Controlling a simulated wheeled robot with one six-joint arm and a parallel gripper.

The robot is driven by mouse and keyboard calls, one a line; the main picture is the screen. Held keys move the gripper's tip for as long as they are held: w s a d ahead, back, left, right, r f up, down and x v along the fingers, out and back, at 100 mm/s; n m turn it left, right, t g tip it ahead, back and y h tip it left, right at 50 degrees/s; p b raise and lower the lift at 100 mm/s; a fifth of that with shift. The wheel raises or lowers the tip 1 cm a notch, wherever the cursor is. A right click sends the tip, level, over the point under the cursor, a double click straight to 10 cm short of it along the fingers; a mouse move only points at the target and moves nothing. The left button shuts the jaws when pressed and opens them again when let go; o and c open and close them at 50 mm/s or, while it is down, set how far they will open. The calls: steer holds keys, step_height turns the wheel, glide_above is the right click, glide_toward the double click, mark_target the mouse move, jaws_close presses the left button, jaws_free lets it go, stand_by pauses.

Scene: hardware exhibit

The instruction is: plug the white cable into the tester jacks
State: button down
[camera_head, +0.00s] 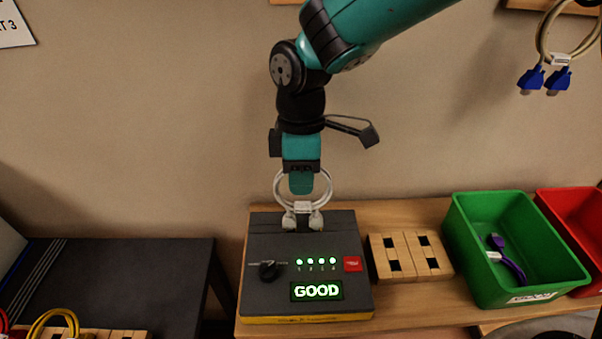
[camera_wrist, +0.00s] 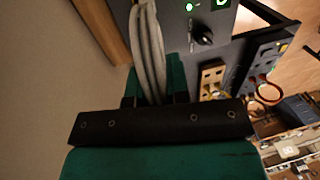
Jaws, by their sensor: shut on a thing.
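The white cable (camera_head: 325,188) is a coiled loop above the back of the tester (camera_head: 262,240). My gripper (camera_head: 301,185) is shut on the top of the loop; the wrist view also shows the cable (camera_wrist: 148,50) between my fingers. Its two white plugs (camera_head: 302,218) point down at the tester's back edge and appear seated in the jacks, which they hide. The tester is a dark box with a yellow base. Its display (camera_head: 317,290) reads GOOD in green, and the row of lights above it is lit green.
A wooden block with square holes (camera_head: 410,257) stands right of the tester. Beyond it are a green bin (camera_head: 476,268) holding a purple cable (camera_head: 508,262) and a red bin (camera_head: 575,206). A grey-tan cable with blue plugs (camera_head: 545,78) hangs at upper right. A dark table (camera_head: 130,270) is at left.

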steer(key=shift+t+b, duration=0.5)
steer(key=shift+b, duration=0.25)
steer(key=shift+w+p, duration=0.1)
steer(key=shift+p, duration=0.35)
stand_by(1.2)
steer(key=shift+f, duration=1.05)
stand_by(2.8)
steer(key=shift+c, duration=1.9)
jaws_free()
steer(key=shift+r, duration=0.1)
